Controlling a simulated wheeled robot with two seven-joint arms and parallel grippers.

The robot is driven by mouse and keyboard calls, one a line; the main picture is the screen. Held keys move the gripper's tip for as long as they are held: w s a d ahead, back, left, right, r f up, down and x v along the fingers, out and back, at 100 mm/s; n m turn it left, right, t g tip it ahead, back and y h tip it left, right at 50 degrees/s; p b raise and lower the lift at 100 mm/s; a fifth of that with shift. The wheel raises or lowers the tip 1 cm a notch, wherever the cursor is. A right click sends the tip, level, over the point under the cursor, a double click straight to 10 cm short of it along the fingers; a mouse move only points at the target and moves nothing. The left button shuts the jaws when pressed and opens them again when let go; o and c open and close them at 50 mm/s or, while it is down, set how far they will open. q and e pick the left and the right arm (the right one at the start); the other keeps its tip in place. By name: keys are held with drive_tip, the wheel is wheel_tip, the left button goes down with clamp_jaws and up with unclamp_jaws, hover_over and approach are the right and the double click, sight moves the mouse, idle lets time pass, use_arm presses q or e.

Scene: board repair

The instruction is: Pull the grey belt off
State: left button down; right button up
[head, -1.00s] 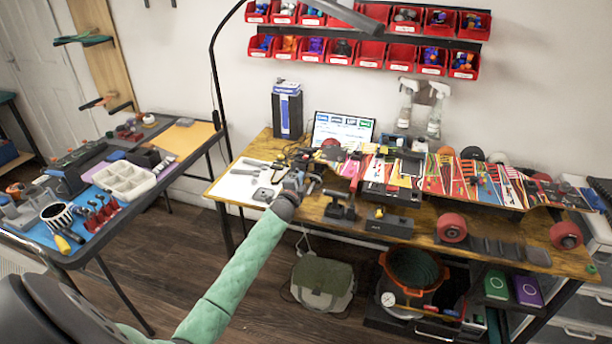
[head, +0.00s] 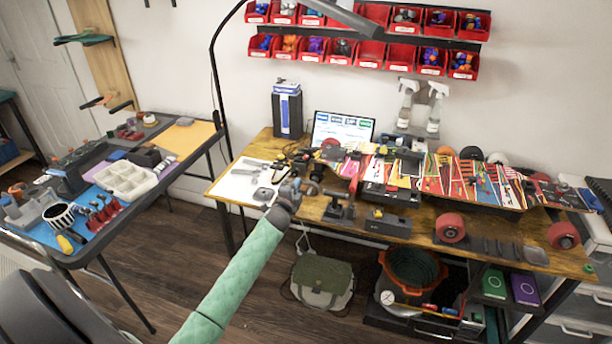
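The long skateboard (head: 455,180) lies across the wooden workbench with its colourful patterned side showing. A red wheel (head: 451,227) and another red wheel (head: 565,235) sit at the bench's front right, with dark grey parts (head: 490,247) between them. I cannot tell whether a grey belt is among these parts. My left gripper (head: 298,188) is over the bench's left part, beside a small dark curved piece (head: 310,187). Its fingers are too small and cluttered to tell open from shut. My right gripper is not in view.
A dark clamp-like stand (head: 338,208) and a black box (head: 388,222) stand right of my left gripper. A white sheet with tools (head: 240,184) lies to its left. A side table (head: 185,140) holds a white tray (head: 125,182). Open floor lies between the tables.

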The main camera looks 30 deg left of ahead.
use_arm(q)
drive_tip(key=shift+p+v, duration=0.8)
drive_tip(key=shift+v, duration=1.95)
drive_tip(key=shift+r, duration=0.1)
drive_tip(key=s+d+r+p, duration=0.1)
drive_tip(key=s+r+p, duration=0.4)
drive_tip(key=r+p, duration=0.2)
drive_tip(key=shift+s+d, duration=0.25)
drive_tip(key=shift+s, duration=0.15)
